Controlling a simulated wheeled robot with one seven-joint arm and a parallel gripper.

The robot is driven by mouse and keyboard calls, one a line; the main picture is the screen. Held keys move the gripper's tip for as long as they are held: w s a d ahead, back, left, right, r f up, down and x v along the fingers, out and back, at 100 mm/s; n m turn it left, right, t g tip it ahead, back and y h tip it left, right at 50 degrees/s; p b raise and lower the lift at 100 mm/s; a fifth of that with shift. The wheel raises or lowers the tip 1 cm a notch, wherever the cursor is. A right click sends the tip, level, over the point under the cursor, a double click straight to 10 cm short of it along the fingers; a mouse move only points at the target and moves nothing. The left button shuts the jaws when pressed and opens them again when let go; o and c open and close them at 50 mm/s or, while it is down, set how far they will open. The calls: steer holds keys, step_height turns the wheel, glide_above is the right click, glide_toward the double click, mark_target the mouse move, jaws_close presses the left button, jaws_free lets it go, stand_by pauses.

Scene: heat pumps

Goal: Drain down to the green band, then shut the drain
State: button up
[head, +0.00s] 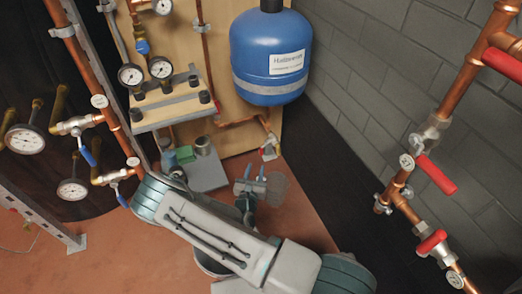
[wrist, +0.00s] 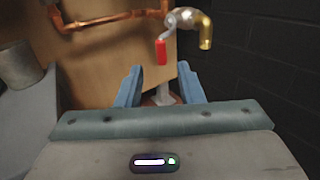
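The drain valve has a red lever (head: 267,151) and sits below the blue vessel in the head view. In the wrist view the red lever (wrist: 161,52) hangs down beside the brass spout (wrist: 206,35), which points down. No water stream is discernible. My gripper (head: 255,180) is below the valve, apart from it. In the wrist view my gripper (wrist: 160,85) has its blue fingers spread and holds nothing. The red lever shows above and between them. Round gauges (head: 131,75) hang at the left; their needles and any green band are too small to read.
The blue vessel (head: 268,60) hangs on a wooden board. Copper pipes with red levers (head: 436,174) run at the right.

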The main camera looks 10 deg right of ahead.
mark_target(261, 150)
steer(key=b+x, duration=0.3)
steer(key=x, duration=0.7)
steer(key=shift+w+d+r, duration=0.1)
steer(key=shift+w+d, duration=0.2)
steer(key=shift+w, duration=0.25)
jaws_close()
